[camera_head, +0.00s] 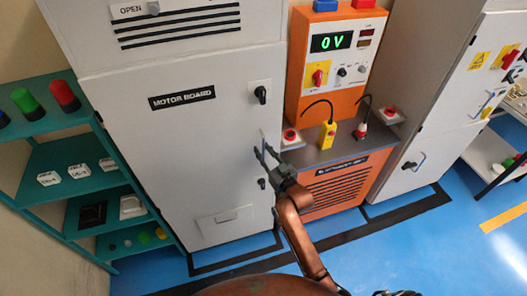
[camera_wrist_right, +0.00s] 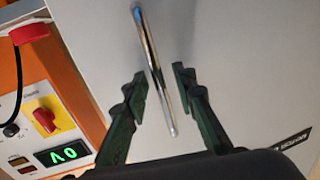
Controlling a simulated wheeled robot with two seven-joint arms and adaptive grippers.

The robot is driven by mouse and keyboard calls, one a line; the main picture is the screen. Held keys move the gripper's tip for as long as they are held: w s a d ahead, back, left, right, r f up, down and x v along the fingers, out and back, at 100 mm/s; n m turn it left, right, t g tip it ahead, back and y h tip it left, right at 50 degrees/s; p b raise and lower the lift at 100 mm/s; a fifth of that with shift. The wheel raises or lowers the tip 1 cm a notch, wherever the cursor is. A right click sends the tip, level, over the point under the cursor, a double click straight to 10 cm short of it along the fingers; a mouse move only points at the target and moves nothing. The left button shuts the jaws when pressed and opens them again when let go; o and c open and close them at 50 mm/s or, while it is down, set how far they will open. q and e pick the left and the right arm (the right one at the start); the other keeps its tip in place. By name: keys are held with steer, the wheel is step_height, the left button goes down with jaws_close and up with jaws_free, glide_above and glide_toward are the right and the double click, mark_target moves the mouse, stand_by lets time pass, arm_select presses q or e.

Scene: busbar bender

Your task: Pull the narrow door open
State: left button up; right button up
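The tall grey door labelled MOTOR BOARD (camera_head: 190,140) looks shut; it also fills the right wrist view as a plain grey panel (camera_wrist_right: 245,50). Its slim upright metal bar handle (camera_wrist_right: 153,65) lies between the fingers of my right gripper (camera_wrist_right: 160,82), with a visible gap on each side. In the head view the right gripper (camera_head: 264,153) is at the door's right edge, between two black knobs, and covers much of the handle. My right gripper is open.
An orange power unit (camera_head: 335,60) with a grey worktop (camera_head: 330,148) stands just right of the door. Teal shelves (camera_head: 70,155) stand at the left. Another grey cabinet (camera_head: 440,110) is at the right. Blue floor (camera_head: 400,245) in front is clear.

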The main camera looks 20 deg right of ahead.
steer(key=shift+c, duration=0.4)
jaws_close()
